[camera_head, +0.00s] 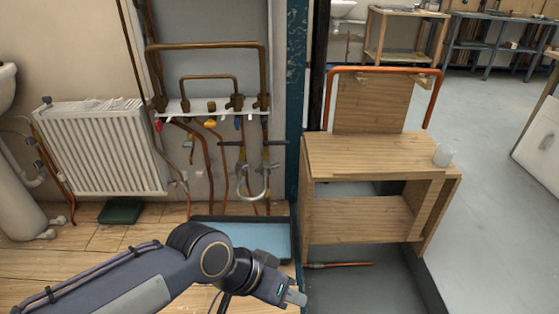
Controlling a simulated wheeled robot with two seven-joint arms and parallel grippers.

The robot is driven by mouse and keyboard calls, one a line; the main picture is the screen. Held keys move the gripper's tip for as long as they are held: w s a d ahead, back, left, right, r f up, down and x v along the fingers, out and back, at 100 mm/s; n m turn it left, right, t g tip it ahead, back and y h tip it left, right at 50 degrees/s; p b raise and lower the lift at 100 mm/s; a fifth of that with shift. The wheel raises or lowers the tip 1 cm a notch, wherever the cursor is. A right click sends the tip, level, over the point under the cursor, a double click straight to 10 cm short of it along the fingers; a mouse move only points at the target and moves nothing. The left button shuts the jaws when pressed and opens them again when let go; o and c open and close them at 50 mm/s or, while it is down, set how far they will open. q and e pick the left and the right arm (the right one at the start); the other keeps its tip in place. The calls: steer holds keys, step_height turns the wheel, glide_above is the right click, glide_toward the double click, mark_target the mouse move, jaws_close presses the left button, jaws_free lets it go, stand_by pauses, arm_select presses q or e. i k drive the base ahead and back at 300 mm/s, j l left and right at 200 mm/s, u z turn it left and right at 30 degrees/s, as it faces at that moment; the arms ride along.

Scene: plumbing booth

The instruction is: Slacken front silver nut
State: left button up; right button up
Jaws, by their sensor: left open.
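My left gripper (294,297) is at the bottom of the head view, in front of the blue tray and left of the wooden bench's foot. It is open, and nothing shows between its fingers. I cannot pick out the front silver nut for sure; the fittings are too small. Copper and dark pipework (208,75) with small coloured valve handles runs along the wall behind. A grey U-shaped pipe (252,190) hangs low on it. The gripper is well apart from this pipework. My right gripper is not in view.
A blue tray (212,219) lies on the floor below the pipes. A white radiator (100,145) is at left. Grey floor is free at right.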

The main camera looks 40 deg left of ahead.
mark_target(264, 164)
steer(key=i+j, duration=0.2)
steer(key=j, duration=0.2)
steer(key=i+j+z, duration=0.15)
steer(key=j, duration=0.2)
steer(key=i+j, duration=0.2)
steer(key=j, duration=0.2)
steer(key=i+j+z, duration=0.15)
steer(key=j, duration=0.25)
steer(key=i+j, duration=0.15)
steer(key=j, duration=0.25)
steer(key=z, duration=0.05)
